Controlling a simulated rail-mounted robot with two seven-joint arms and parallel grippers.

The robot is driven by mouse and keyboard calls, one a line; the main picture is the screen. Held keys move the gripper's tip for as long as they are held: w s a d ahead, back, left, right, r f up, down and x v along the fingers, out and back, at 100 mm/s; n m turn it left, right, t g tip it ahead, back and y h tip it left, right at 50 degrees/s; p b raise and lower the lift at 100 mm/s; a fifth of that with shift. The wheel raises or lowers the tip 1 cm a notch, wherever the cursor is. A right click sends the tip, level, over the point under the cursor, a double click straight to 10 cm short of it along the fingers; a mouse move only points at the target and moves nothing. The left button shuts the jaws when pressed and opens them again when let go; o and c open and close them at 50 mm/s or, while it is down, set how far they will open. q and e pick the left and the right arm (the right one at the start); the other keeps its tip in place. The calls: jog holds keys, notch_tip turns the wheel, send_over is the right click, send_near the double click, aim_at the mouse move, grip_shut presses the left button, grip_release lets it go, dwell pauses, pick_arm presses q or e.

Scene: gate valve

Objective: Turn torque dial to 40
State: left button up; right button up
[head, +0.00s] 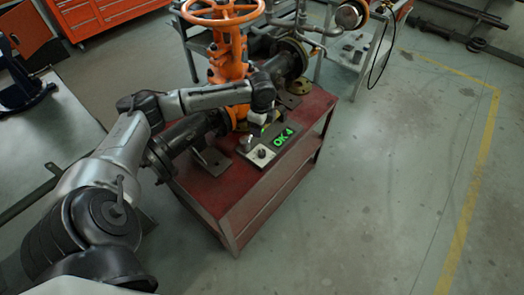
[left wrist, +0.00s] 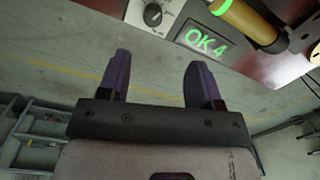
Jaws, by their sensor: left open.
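The torque dial is a small black knob (head: 261,153) on a pale plate at the front of the red bench. In the left wrist view the knob (left wrist: 153,14) shows at the top, with a white pointer mark; its scale is too small to read. Beside it a display (head: 284,137) glows green and reads "OK 4"; it also shows in the left wrist view (left wrist: 206,41). My left gripper (left wrist: 160,62) is open and empty, with its two dark fingers apart and the knob beyond their tips, not between them. My right gripper is not in view.
An orange valve with a handwheel (head: 222,11) rises behind the dial, on dark flanged pipes along the red bench (head: 232,212). A yellow cylinder with a green ring (left wrist: 243,20) is beside the display. Open floor (head: 400,180) lies right of the bench.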

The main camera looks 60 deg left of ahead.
aim_at(262, 151)
pick_arm(q)
jog(key=f+m+b, duration=0.1)
jog(key=f, duration=0.3)
jog(key=f+m+b, duration=0.1)
jog(key=f+b, duration=0.1)
jog(key=f, duration=0.3)
jog(key=d+f+m+b, duration=0.1)
jog(key=f+b, duration=0.1)
jog(key=f, duration=0.2)
jog(key=shift+f, duration=0.4)
